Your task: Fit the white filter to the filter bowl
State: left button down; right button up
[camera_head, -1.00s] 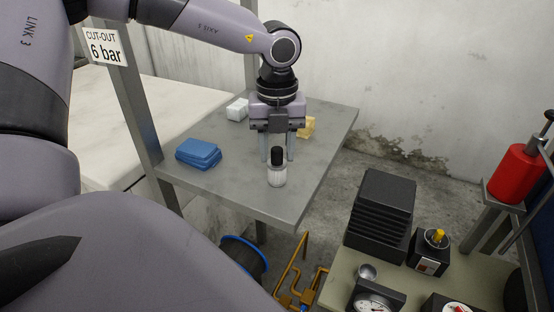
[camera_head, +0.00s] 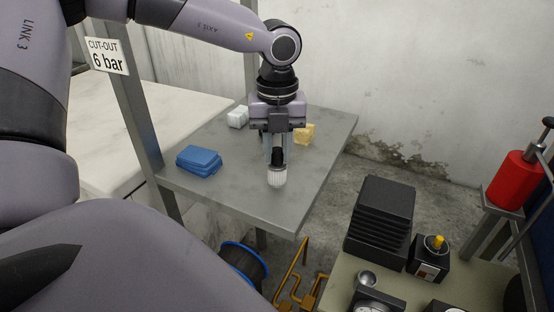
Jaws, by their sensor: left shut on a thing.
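The white filter (camera_head: 277,178) is a small white ribbed cylinder below a black part (camera_head: 277,156), at the middle of the grey metal shelf (camera_head: 232,201). My left gripper (camera_head: 277,153) points down from above and is shut on it, with its pale fingers either side of the black part. The filter is upright; I cannot tell whether its bottom is clear of the shelf. I cannot pick out the filter bowl for certain; a small round silvery cup (camera_head: 367,279) sits on the bench at lower right. My right gripper is not in view.
A black finned block (camera_head: 380,219), a black box with a yellow knob (camera_head: 430,255) and a red cylinder (camera_head: 516,178) stand at right. The shelf's front right is clear.

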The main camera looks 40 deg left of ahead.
pick_arm(q)
jog(key=shift+r+p, duration=0.65)
jog(key=shift+r, duration=1)
jog(key=c, duration=1.6)
grip_release()
grip_shut()
